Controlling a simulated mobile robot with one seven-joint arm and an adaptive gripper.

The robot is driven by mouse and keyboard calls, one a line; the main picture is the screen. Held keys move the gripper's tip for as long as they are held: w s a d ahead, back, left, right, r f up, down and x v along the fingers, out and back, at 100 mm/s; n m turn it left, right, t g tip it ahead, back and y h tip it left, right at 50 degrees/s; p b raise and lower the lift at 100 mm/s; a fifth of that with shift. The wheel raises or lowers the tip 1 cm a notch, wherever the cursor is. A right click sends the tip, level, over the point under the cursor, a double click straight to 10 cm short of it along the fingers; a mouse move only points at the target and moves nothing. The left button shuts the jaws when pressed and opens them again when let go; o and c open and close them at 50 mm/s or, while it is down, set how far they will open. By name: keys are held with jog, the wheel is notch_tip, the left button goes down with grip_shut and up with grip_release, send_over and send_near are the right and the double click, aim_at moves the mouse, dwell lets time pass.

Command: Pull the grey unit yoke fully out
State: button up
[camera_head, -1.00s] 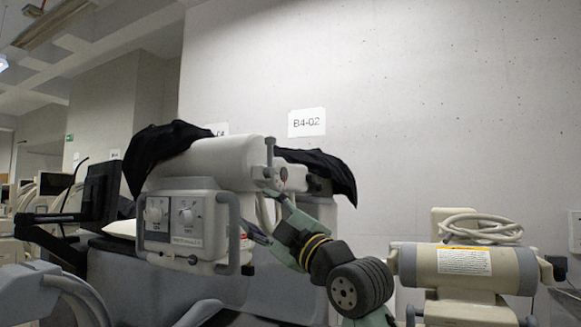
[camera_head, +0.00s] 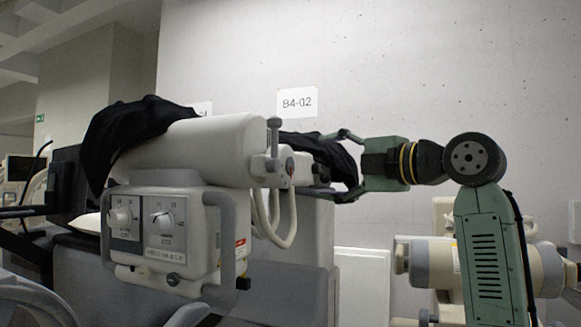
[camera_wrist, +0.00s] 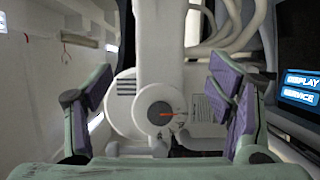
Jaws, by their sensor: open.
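The grey unit (camera_head: 290,290) stands at the left of the head view, with a pale horizontal tube (camera_head: 195,145) on top and a control box under it. I take the yoke to be the tube's end assembly (camera_head: 274,165), with an upright grey lever; which part is meant is not certain. My gripper (camera_head: 338,165) points left, level with the tube's right end, fingers spread above and below. In the wrist view my gripper (camera_wrist: 160,88) has purple pads apart, with a pale column and round hub (camera_wrist: 158,106) between and beyond them. Contact is not visible.
Black cloth (camera_head: 130,135) drapes over the tube's left and another piece behind its right end. Looped pale cables (camera_head: 283,235) hang below the end. A beige unit (camera_head: 425,262) stands at right, partly behind my arm. A dark screen (camera_wrist: 297,75) is close at right in the wrist view.

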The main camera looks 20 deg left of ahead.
aim_at(299, 168)
jog(key=p+x, duration=0.2)
jog(key=x, duration=0.7)
jog(key=shift+w+a+p, duration=0.1)
jog(key=shift+a+p, duration=0.15)
jog(key=shift+p, duration=0.1)
